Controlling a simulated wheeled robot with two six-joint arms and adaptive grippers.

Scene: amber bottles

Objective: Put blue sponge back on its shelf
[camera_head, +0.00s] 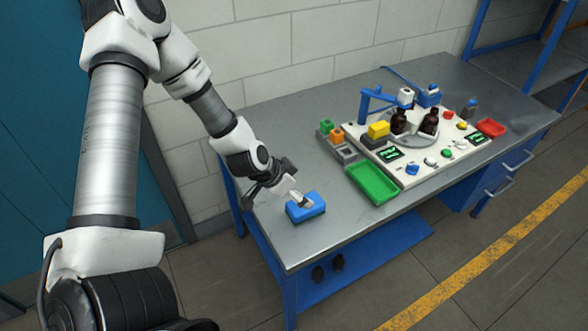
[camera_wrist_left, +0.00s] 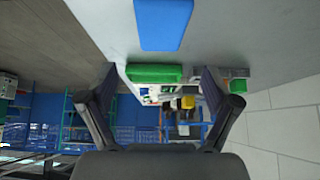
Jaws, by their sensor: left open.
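The blue sponge (camera_head: 306,213), a block with a darker lower layer, lies on the grey table (camera_head: 262,133) near its left end. It also shows at the top of the left wrist view (camera_wrist_left: 163,24), beyond the fingertips. My left gripper (camera_head: 299,198) reaches down at the sponge from the left and overlaps its top in the head view. Its fingers are spread in the left wrist view (camera_wrist_left: 158,80), with nothing between them. I cannot tell whether a finger touches the sponge. My right gripper is not in view.
A green tray (camera_head: 373,183) lies right of the sponge, beside a white station (camera_head: 408,172) with amber bottles (camera_head: 430,122), buttons and coloured blocks. A red tray (camera_head: 491,128) is farther right. A blue lower shelf (camera_head: 385,250) runs under the table. The table's front edge is close to the sponge.

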